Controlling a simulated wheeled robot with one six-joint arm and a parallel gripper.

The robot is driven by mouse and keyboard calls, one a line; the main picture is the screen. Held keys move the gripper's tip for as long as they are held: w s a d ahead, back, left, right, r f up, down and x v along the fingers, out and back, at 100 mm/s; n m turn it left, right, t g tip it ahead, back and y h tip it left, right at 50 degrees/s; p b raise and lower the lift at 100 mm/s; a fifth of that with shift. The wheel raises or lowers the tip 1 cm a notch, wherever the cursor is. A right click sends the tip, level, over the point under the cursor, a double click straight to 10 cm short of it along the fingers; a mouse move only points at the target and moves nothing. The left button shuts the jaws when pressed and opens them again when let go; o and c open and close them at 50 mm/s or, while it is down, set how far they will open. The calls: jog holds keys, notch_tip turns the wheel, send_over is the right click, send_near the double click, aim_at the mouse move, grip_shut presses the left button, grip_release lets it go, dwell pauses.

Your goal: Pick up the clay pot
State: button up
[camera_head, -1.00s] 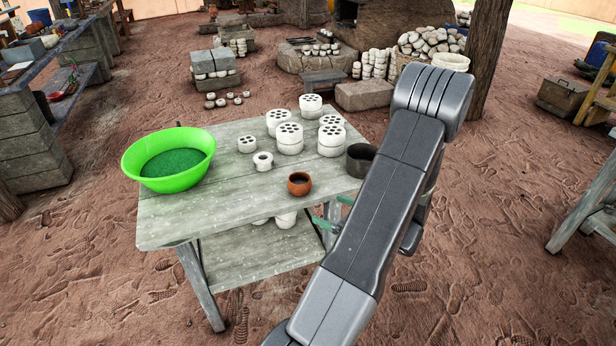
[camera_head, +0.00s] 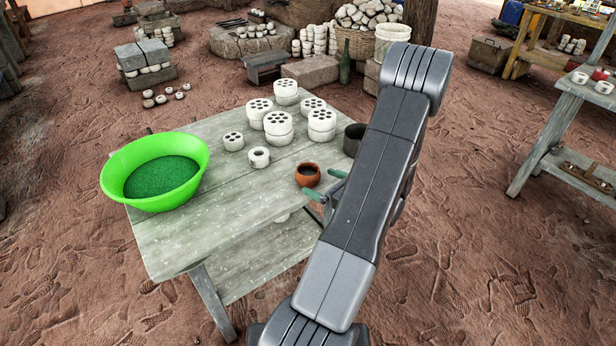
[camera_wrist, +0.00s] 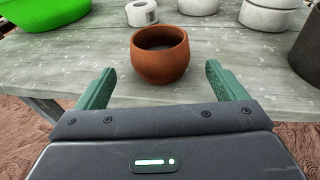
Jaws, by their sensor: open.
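The clay pot (camera_head: 308,175) is small, round and orange-brown, with a dark open mouth. It stands upright on the grey wooden table (camera_head: 222,220) near its right edge. In the wrist view the clay pot (camera_wrist: 160,55) is just beyond my fingertips, centred between them. My gripper (camera_wrist: 158,88) is open and empty, with its green fingers on either side of a clear gap. In the head view my gripper (camera_head: 325,185) is close beside the pot, partly hidden by my arm.
A green bowl (camera_head: 190,190) with dark green contents stands on the table's left. A white ring-shaped piece (camera_head: 259,157), several white perforated cylinders (camera_head: 279,128) and a dark round container (camera_head: 353,140) stand behind the pot. The table's front is clear.

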aim_at(308, 177)
jog(key=x, duration=0.6)
jog(key=shift+w+a+f, duration=0.15)
jog(key=shift+c, duration=0.2)
jog(key=c, duration=1.1)
jog(key=shift+c, duration=0.2)
